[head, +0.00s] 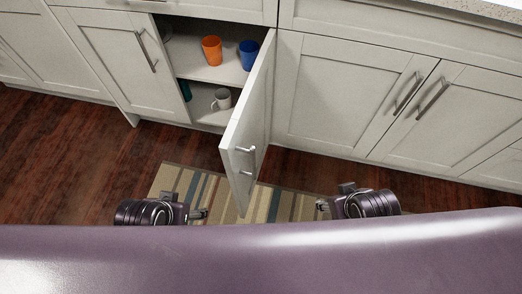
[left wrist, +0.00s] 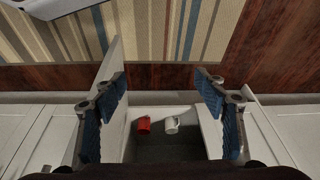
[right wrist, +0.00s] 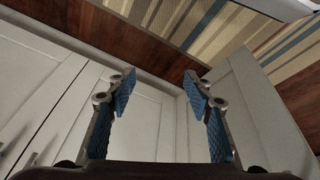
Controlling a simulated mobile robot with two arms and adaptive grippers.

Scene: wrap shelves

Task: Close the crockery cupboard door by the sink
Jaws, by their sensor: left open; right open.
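The crockery cupboard's pale door (head: 256,115) stands wide open in the head view, hinged on its right side and jutting out over the floor. Its metal handle (head: 243,160) is near the free edge. The door also shows in the left wrist view (left wrist: 112,62) and the right wrist view (right wrist: 262,112). My left gripper (head: 203,214) is open and empty, to the left of the door, on the cupboard's open side. My right gripper (head: 322,205) is open and empty, to the right of the door. Both appear apart from it. The sink is not seen.
Inside the cupboard, an orange cup (head: 211,50) and a blue cup (head: 249,54) stand on the upper shelf, a white mug (head: 221,99) below. Shut doors (head: 345,95) lie to the right. A striped rug (head: 285,204) covers the floor beneath the open door.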

